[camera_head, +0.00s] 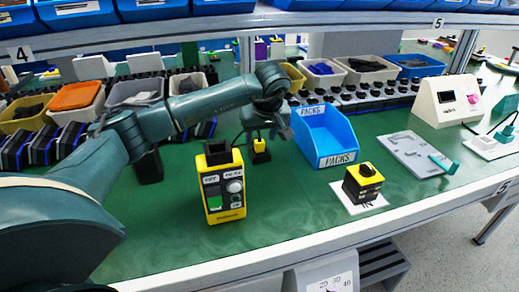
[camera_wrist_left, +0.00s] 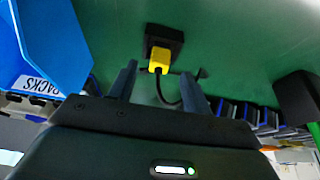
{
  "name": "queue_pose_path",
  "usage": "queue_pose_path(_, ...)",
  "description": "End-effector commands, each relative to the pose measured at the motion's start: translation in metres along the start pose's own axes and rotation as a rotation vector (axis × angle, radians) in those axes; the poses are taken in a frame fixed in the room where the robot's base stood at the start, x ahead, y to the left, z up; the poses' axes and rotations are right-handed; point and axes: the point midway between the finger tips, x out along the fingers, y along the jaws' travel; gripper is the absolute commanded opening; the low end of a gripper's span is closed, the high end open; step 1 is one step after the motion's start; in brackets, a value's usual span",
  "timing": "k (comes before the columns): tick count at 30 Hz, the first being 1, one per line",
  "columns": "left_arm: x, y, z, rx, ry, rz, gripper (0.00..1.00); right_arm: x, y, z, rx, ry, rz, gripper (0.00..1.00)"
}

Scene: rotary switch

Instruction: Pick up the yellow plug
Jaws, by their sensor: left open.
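The yellow plug (camera_head: 259,145) sits upright at the top of a small black block (camera_head: 261,157) on the green table. In the left wrist view the plug (camera_wrist_left: 158,59) shows against the black block (camera_wrist_left: 165,37), with a dark cable trailing from it. My left gripper (camera_head: 269,133) is above and close to the plug. In the wrist view its two fingers (camera_wrist_left: 158,69) are spread apart, one on each side of the plug's line, with a gap to both sides. Nothing is held. My right gripper does not show.
A yellow-black tester (camera_head: 225,187) stands in front, left of the plug. A blue PACKS bin (camera_head: 327,135) is close on the right. A yellow-black switch box (camera_head: 363,182) sits on a white card. Bins and rows of dark devices line the back.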

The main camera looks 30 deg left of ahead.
Motion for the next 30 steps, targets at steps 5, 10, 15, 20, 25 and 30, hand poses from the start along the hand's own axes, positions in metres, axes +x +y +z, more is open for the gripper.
queue_pose_path(5, 0.025, 0.001, 0.001, -0.002, -0.002, -0.002, 0.49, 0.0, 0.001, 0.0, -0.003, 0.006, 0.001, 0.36)
queue_pose_path(10, 0.029, 0.001, 0.0, -0.001, 0.0, 0.001, 0.49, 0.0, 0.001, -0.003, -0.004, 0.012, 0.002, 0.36)
queue_pose_path(15, 0.028, 0.001, 0.0, -0.001, 0.0, 0.001, 0.46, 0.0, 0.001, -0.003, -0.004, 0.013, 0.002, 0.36)
queue_pose_path(20, 0.028, 0.001, 0.0, -0.001, 0.0, 0.001, 0.33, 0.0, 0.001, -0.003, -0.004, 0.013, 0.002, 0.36)
queue_pose_path(25, 0.028, 0.001, 0.0, -0.001, 0.0, 0.0, 0.19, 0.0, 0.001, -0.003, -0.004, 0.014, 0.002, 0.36)
queue_pose_path(30, 0.028, 0.001, 0.0, -0.001, 0.0, 0.0, 0.05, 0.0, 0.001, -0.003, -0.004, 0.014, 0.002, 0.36)
